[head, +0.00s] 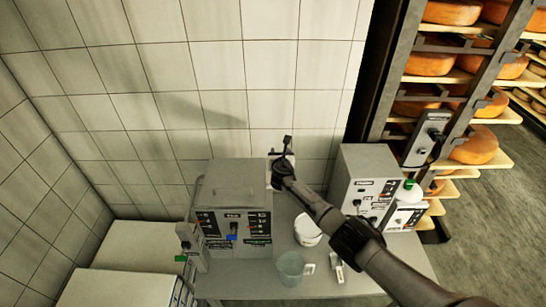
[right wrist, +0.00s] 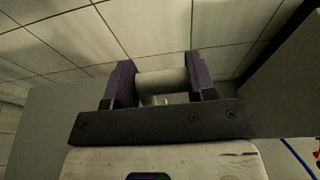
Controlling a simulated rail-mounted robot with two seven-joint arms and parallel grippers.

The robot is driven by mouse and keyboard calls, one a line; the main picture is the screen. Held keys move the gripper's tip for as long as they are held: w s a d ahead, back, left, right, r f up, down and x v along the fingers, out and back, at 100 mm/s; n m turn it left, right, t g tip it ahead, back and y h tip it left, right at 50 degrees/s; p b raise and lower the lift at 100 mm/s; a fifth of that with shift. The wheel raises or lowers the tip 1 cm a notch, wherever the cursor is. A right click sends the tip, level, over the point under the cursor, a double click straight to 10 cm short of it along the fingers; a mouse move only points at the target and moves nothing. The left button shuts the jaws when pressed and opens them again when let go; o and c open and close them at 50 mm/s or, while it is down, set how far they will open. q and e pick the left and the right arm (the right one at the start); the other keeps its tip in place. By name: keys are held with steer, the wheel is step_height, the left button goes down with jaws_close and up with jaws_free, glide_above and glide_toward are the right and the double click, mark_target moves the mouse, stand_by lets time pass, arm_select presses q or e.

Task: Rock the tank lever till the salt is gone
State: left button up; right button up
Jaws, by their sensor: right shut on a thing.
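The tank (head: 235,180) is a grey box with a labelled front panel, standing on the bench against the tiled wall. My right arm reaches in from the lower right, and my right gripper (head: 284,160) is at the tank's upper right side. In the right wrist view, my right gripper (right wrist: 160,82) has its two purple fingers shut on a pale cylindrical lever grip (right wrist: 165,79) lying across between them. The rest of the lever is mostly hidden by the gripper. No salt can be made out. My left gripper is not in view.
A white bucket (head: 306,236) and a clear jug (head: 291,267) stand on the bench (head: 325,285) close to my right arm. A second grey box (head: 362,172) stands to the right. A rack of orange cheese wheels (head: 475,147) is farther right.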

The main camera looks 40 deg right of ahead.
steer(key=shift+s+d+f, duration=0.15)
steer(key=shift+d+f, duration=0.05)
steer(key=shift+d, duration=0.1)
steer(key=o, duration=1.2)
steer(key=shift+d, duration=0.1)
steer(key=shift+r, duration=0.1)
steer(key=shift+a, duration=0.2)
